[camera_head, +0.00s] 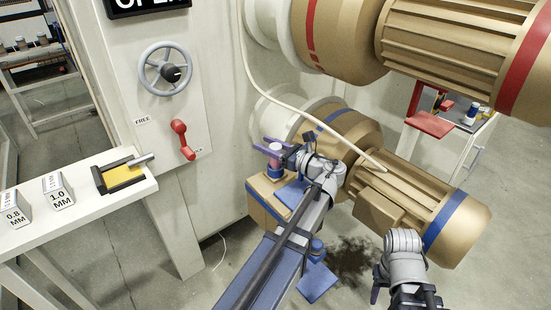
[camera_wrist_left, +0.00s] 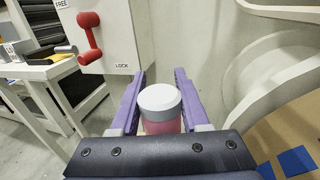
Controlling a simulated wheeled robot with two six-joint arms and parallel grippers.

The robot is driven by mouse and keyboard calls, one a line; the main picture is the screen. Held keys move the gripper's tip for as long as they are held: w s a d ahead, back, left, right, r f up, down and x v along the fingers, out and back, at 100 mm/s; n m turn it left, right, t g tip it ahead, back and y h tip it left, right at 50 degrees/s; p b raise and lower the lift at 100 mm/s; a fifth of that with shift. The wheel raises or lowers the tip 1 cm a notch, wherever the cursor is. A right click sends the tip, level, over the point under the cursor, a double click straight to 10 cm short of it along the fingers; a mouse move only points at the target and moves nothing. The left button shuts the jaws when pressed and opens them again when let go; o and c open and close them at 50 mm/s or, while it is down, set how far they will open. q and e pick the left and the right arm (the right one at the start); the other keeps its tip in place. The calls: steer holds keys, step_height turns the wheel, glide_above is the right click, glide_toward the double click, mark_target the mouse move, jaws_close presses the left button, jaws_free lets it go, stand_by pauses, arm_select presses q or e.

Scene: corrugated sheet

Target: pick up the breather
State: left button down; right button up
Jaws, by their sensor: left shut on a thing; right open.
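The breather (camera_head: 274,162) is a small pink cylinder with a pale cap. In the head view it is upright, just above a blue collar on the tan housing; I cannot tell whether it touches it. My left gripper (camera_head: 272,149) is shut on the breather, its purple fingers on either side. In the left wrist view the breather's white cap (camera_wrist_left: 160,97) shows between the two fingers (camera_wrist_left: 157,100), with the pink body partly hidden below by the gripper. My right gripper (camera_head: 398,300) is open and empty at the bottom right, partly cut off by the frame edge.
Large tan motors (camera_head: 440,200) with blue and red bands stand behind and right. A pale cable (camera_head: 262,84) hangs across. A panel with a handwheel (camera_head: 165,68) and red lever (camera_head: 182,140) is left, above a white bench (camera_head: 100,212). A dark stain (camera_head: 352,262) marks the floor.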

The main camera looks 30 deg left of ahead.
stand_by(0.3)
step_height(320, 180, up, 22)
steer(key=p, duration=2.2)
